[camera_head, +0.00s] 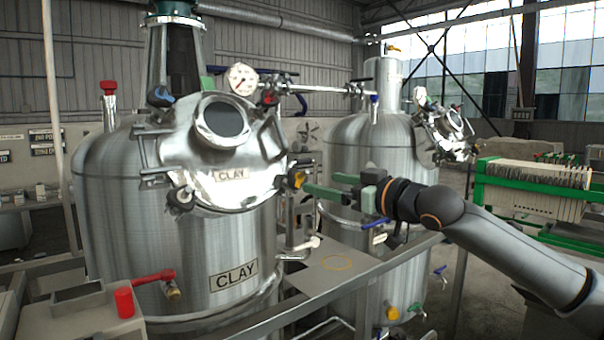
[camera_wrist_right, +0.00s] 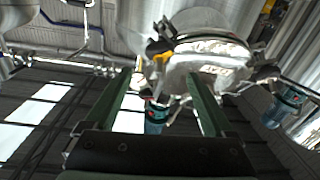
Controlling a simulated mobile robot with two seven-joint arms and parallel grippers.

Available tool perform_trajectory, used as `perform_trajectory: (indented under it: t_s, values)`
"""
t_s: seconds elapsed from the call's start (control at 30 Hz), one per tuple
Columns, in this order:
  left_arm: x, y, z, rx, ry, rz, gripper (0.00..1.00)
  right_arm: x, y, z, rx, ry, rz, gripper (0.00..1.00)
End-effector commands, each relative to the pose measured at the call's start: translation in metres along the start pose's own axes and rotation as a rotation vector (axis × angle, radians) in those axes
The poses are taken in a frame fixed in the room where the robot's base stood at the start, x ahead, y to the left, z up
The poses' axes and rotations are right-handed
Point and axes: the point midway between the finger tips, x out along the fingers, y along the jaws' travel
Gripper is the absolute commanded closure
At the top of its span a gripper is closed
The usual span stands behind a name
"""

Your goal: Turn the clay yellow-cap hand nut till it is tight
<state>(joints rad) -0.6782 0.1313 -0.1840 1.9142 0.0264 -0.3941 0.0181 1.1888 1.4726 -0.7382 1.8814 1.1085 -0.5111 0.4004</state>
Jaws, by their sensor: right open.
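The clay tank (camera_head: 120,190) stands at left in the head view, with a CLAY plate on its body and another on its shiny manway lid (camera_head: 225,188). The yellow-cap hand nut (camera_head: 298,178) sits at the lid's right edge. My right gripper (camera_head: 318,183) reaches in from the right with green fingers apart, its tips close to the nut. I cannot tell whether they touch it. In the right wrist view the open fingers (camera_wrist_right: 157,76) point at the lid (camera_wrist_right: 215,65), and a yellow part (camera_wrist_right: 156,48) shows beyond the gap. My left gripper is out of view.
A second steel tank (camera_head: 345,150) stands behind my right gripper. A red-handled valve (camera_head: 155,277) and a red cylinder (camera_head: 124,303) are at lower left. A steel platform (camera_head: 345,262) lies below my gripper.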

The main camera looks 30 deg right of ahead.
Motion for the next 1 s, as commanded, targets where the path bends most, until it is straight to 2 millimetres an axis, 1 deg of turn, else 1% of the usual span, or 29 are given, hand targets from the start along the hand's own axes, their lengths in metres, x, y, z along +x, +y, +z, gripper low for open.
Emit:
perform_trajectory:
  t_s: [0.03,0.2,0.3,0.43,0.6,0.87,1.0]
  values:
    - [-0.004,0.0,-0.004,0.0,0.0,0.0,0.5,0.01,-0.002,-0.004,0.002,0.001,-0.004,0.12]
    - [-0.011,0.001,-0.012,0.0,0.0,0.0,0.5,0.04,-0.001,-0.004,0.002,0.001,-0.002,0.12]
    - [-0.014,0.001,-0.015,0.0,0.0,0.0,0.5,0.056,-0.001,-0.003,0.001,0.0,-0.002,0.12]
    - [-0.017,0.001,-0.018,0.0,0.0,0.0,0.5,0.07,0.0,-0.002,0.001,0.001,-0.001,0.12]
    - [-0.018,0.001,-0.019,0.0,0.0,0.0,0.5,0.08,0.0,0.0,-0.001,-0.001,0.0,0.12]
    - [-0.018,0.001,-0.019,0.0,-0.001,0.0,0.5,0.08,0.0,0.0,-0.002,0.0,0.0,0.12]
    - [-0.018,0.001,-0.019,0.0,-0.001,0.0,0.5,0.08,0.0,0.0,-0.001,-0.001,0.0,0.27]
